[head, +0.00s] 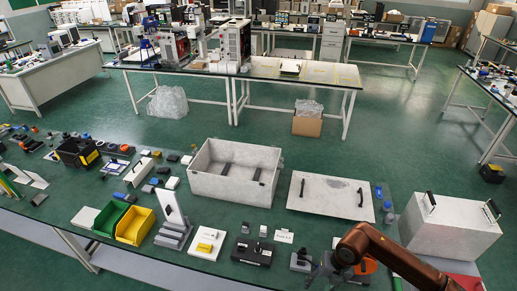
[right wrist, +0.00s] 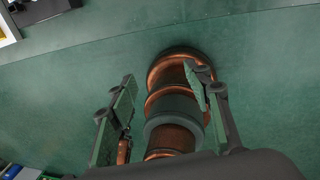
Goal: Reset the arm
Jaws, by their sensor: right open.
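My right arm comes in from the lower right of the head view in copper brown. Its dark grey gripper (head: 326,270) is over the near edge of the green table (head: 150,245). In the right wrist view the two fingers of the gripper (right wrist: 160,78) stand wide apart. A round, stepped copper and grey shape (right wrist: 172,108) shows between and beyond them; I cannot tell whether it is part of me, and no grip on it shows. My left gripper and arm are not in view.
Near the right arm are a grey lidded box (head: 450,225) with black handles, a flat grey panel (head: 330,195) and an orange item (head: 366,266). An open grey box (head: 235,175) stands mid-table. Yellow (head: 135,226) and green (head: 109,217) bins sit to the left among small parts.

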